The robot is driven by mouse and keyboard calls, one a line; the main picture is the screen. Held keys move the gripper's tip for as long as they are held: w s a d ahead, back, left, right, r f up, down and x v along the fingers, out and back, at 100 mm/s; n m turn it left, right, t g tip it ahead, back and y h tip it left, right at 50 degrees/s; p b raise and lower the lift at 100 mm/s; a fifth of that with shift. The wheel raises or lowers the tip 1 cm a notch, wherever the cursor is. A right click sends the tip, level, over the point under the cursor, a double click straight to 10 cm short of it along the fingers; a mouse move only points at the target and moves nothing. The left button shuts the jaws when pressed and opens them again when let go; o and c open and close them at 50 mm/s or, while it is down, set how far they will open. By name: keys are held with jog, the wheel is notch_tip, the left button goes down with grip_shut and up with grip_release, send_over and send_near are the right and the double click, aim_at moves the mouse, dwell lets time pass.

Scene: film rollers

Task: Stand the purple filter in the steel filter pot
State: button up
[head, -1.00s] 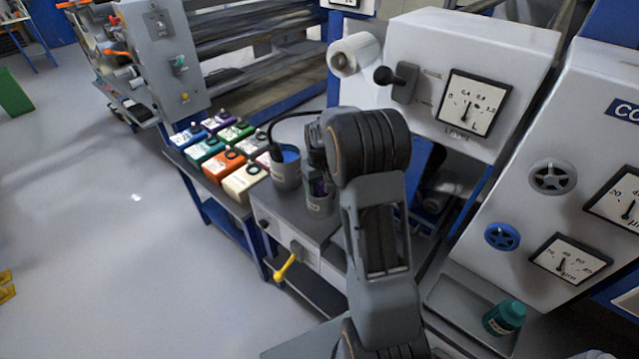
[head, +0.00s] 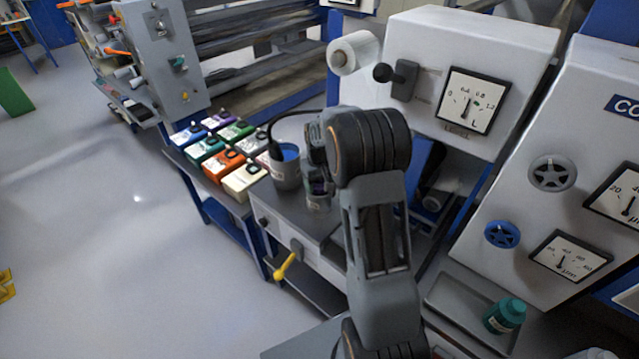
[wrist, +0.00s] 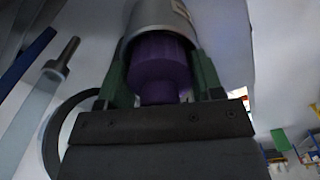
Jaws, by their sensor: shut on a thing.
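The purple filter (wrist: 159,66) shows in the wrist view between the two green fingers of my gripper (wrist: 160,85), which is shut on it. Its far end lies inside the mouth of the steel filter pot (wrist: 168,18). I cannot see whether it touches the pot's bottom. In the head view the steel pot (head: 318,203) stands on the grey cabinet top, with a bit of the purple filter (head: 318,188) at its mouth. My wrist and arm hide much of the gripper there.
A larger grey pot with blue inside (head: 286,170) and a dark hose stands just left of the steel pot. Several coloured boxes (head: 222,166) stand on the bench at left. A white machine with a gauge (head: 472,100) rises behind at right. A yellow-handled lever (head: 284,266) sticks out in front.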

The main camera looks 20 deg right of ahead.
jog(key=shift+s+f+b, duration=0.25)
jog(key=shift+f+b, duration=0.05)
jog(key=shift+f, duration=0.25)
jog(key=shift+s+f+b, duration=0.25)
jog(key=shift+f, duration=0.25)
jog(key=o, duration=0.9)
jog(key=shift+o, duration=0.2)
jog(key=shift+w+r, duration=0.15)
jog(key=shift+r, duration=0.25)
jog(key=shift+m, duration=0.4)
jog(key=r, duration=1.3)
jog(key=shift+s+d+r, duration=0.1)
jog(key=shift+s+d, duration=0.1)
jog(key=shift+s, duration=0.05)
jog(key=s+a+t, duration=0.1)
jog(key=s+a, duration=0.4)
jog(key=s, duration=0.5)
jog(key=s+a+t, duration=0.2)
jog(key=s+a, duration=0.4)
jog(key=s, duration=0.5)
jog(key=shift+n+t, duration=0.3)
jog(key=shift+n, duration=0.1)
